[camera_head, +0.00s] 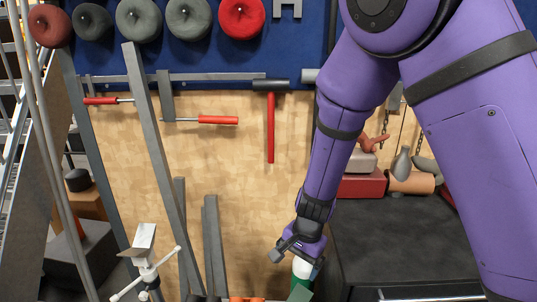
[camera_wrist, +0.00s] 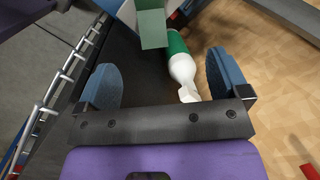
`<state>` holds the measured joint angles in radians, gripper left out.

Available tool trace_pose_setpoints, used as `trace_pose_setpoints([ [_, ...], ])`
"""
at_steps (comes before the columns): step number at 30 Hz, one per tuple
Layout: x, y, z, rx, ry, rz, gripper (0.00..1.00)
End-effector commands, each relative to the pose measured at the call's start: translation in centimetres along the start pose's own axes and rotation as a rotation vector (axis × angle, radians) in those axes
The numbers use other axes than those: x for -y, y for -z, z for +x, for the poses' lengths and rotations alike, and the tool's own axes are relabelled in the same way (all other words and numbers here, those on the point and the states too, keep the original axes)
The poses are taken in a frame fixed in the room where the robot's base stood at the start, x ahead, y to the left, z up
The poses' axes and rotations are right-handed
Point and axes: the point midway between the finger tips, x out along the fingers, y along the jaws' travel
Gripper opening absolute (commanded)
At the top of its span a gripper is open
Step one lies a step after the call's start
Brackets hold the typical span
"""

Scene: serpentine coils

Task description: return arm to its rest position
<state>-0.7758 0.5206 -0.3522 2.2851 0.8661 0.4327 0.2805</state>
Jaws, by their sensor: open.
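My arm is purple and reaches down from the upper right of the head view. My gripper (camera_head: 296,248) is low in the middle of that view. In the wrist view my gripper (camera_wrist: 166,80) shows two blue finger pads spread wide apart, with nothing held between them. A white and green bottle (camera_wrist: 181,67) lies in view past the fingers, nearer the right one. In the head view the bottle (camera_head: 302,268) shows just below the gripper, partly cut off by the frame edge. I cannot tell whether the gripper touches it.
A dark cabinet top (camera_head: 400,245) stands right of the arm, with a red box (camera_head: 362,186) at its back. A tool board with a red hammer (camera_head: 271,125) is behind. A white stand (camera_head: 146,262) is at lower left. A green-sided box (camera_wrist: 152,28) is near the bottle.

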Motion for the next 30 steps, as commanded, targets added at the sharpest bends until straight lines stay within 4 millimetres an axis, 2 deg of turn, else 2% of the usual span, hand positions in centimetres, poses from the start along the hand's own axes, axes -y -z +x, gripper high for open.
trace_pose_setpoints([
  [1,-0.1,0.2,-2.0,0.009,0.029,-0.019,0.94],
  [3,-0.4,0.4,-4.4,0.019,0.059,-0.051,0.94],
  [8,-1.6,0.6,-9.9,0.026,0.122,-0.133,0.94],
  [14,-4.2,0.7,-16.3,-0.001,0.182,-0.238,0.94],
  [21,-8.5,0.2,-23.0,-0.078,0.221,-0.365,0.94],
  [30,-15.1,-1.4,-29.6,-0.228,0.198,-0.505,0.94],
])
